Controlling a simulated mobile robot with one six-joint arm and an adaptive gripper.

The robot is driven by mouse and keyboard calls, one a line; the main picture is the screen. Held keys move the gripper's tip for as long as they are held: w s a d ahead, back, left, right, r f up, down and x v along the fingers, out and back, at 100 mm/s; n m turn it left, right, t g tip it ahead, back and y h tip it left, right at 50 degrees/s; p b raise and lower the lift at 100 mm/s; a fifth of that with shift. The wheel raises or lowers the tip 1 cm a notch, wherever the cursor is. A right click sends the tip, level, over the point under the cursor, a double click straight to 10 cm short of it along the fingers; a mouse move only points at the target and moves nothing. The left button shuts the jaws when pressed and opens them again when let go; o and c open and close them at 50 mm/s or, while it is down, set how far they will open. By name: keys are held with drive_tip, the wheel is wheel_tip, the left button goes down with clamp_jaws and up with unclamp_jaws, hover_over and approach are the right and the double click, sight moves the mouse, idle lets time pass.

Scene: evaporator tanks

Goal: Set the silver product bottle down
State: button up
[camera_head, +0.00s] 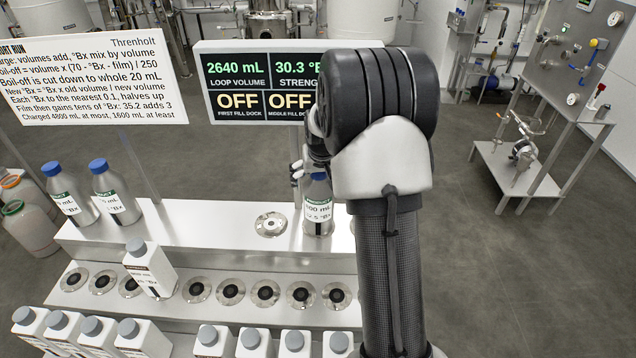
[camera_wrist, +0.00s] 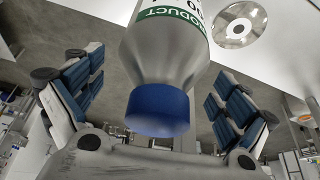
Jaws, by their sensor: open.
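The silver product bottle (camera_head: 318,209) stands upright on the upper steel shelf, just right of a bare round metal dock (camera_head: 271,224). Its green and white label faces the head camera, and its base spot is too hidden to tell what lies under it. In the wrist view its blue cap (camera_wrist: 157,112) and shoulder fill the middle, and the same kind of dock (camera_wrist: 240,24) shows beside it. My gripper (camera_head: 306,170) is mostly hidden behind my arm in the head view. In the wrist view my gripper (camera_wrist: 165,95) is open, its blue-padded fingers apart on both sides of the bottle with visible gaps.
Two blue-capped silver bottles (camera_head: 115,193) stand at the shelf's left end. A white bottle (camera_head: 149,268) stands tilted in the picture by the lower row of round docks (camera_head: 230,291). Several grey-capped white bottles (camera_head: 142,338) line the front. A display (camera_head: 240,86) rises behind the shelf.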

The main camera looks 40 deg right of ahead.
drive_tip(key=v, duration=0.9)
drive_tip(key=shift+s+r+p, duration=0.1)
drive_tip(key=shift+r+p, duration=0.1)
drive_tip(key=shift+p, duration=0.2)
drive_tip(key=s+a+r+n+y, duration=0.1)
drive_tip(key=s+a+r, duration=0.45)
drive_tip(key=a, duration=0.25)
drive_tip(key=s+a+r+n, duration=0.2)
drive_tip(key=s+a+r, duration=0.3)
drive_tip(key=s+a, duration=0.25)
drive_tip(key=s+a+n, duration=0.1)
drive_tip(key=s+a, duration=0.3)
drive_tip(key=s, duration=0.3)
drive_tip(key=s+a+f+n+y, duration=0.1)
drive_tip(key=s+a, duration=0.4)
drive_tip(key=s, duration=0.3)
drive_tip(key=shift+s+a+f+n+t, duration=0.2)
drive_tip(key=shift+s+f+n+t, duration=0.05)
drive_tip(key=shift+f+n+t, duration=0.1)
